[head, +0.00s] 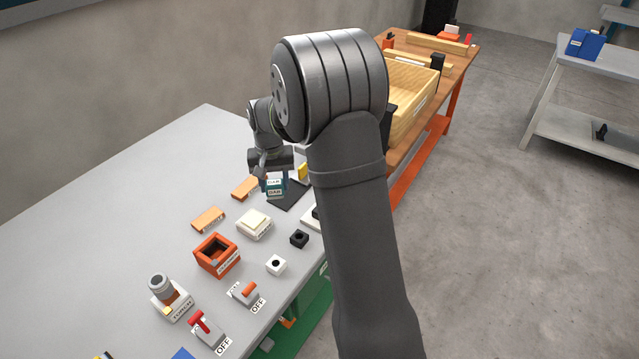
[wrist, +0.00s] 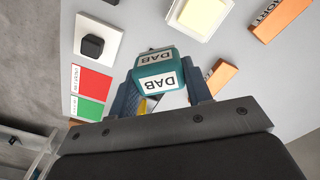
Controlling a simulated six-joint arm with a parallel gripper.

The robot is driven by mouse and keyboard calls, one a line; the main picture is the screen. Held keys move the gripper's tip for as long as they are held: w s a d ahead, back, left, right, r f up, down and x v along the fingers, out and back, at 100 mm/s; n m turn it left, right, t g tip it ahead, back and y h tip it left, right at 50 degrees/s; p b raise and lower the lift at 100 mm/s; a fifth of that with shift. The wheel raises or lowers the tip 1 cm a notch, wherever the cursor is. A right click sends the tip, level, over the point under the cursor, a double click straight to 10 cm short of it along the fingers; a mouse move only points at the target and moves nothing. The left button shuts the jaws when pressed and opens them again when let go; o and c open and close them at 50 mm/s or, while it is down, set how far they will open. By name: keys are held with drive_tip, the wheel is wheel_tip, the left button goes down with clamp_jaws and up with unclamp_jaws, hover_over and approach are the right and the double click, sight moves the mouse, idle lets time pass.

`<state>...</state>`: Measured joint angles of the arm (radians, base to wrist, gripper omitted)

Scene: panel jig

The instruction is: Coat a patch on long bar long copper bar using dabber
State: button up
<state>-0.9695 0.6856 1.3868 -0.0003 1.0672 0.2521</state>
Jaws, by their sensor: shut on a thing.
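My gripper (wrist: 163,88) is shut on the dabber (wrist: 158,78), a teal block with white DAB labels. In the head view the dabber (head: 275,188) hangs from my gripper (head: 273,177) above the grey bench, near a dark mat. One copper-coloured bar (head: 244,187) lies just left of the dabber; in the wrist view this bar (wrist: 222,74) is beside the right finger and partly hidden. A second copper-coloured bar (head: 208,219) lies nearer the camera; in the wrist view this bar (wrist: 280,18) has a label ending in ORT.
Switches and a torch holder (head: 170,300) are farther front. A red and green card (wrist: 90,92) lies left. The bench's left side is clear.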

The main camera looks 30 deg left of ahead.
drive_tip(key=s+a+r, duration=0.1)
drive_tip(key=s+a, duration=0.2)
drive_tip(key=s, duration=0.3)
drive_tip(key=shift+n, duration=0.4)
drive_tip(key=shift+s+a+f, duration=0.15)
drive_tip(key=shift+f, duration=1.25)
drive_tip(key=shift+s+a+f, duration=0.1)
drive_tip(key=shift+s+f, duration=0.05)
drive_tip(key=shift+f, duration=1.25)
drive_tip(key=shift+f, duration=0.55)
wheel_tip(320, 180, up, 7)
idle(0.3)
